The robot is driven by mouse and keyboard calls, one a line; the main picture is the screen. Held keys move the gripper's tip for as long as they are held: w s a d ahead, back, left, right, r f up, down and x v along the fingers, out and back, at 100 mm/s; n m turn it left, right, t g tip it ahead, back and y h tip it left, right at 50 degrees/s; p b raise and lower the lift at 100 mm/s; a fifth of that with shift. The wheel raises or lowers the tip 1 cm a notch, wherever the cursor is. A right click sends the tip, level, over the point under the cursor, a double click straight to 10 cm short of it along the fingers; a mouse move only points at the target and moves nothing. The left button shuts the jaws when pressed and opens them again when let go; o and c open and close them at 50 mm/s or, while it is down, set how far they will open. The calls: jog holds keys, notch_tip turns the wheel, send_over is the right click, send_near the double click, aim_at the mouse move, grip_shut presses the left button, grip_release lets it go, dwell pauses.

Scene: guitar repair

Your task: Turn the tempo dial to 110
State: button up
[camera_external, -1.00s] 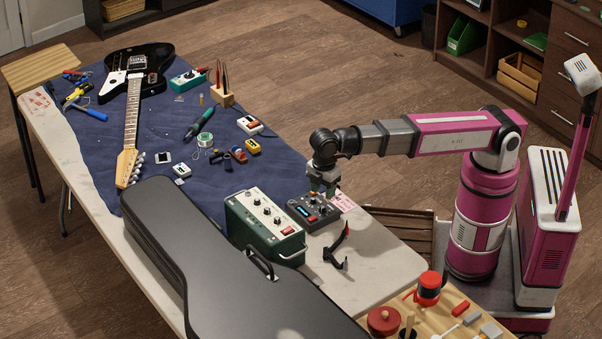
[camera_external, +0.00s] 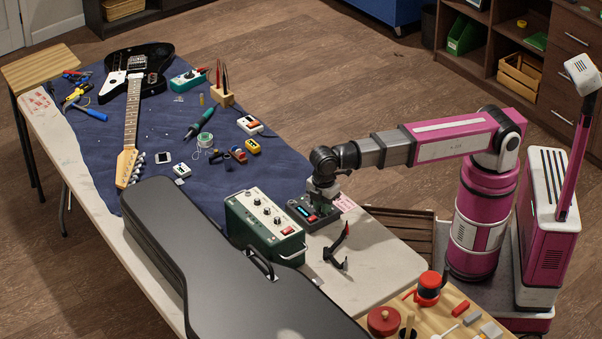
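A small dark device with a lit blue display (camera_external: 303,210) lies near the table's right edge, beside the green amplifier box. It looks like the one bearing the tempo dial. The dial itself is hidden under my gripper, and no number can be read at this size. My gripper (camera_external: 322,207) points down over the right part of the device, at or just above its top face. Its fingers are too small and shadowed to show whether they are open or closed on a knob.
A black clamp-like tool (camera_external: 338,246) lies in front. A black guitar case (camera_external: 205,265) fills the near table. A pink-and-white note (camera_external: 345,202) lies just right of the device.

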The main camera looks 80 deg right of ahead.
grip_shut()
jog(key=shift+m, duration=0.3)
jog(key=shift+m, duration=2.6)
jog(key=o, duration=0.6)
grip_release()
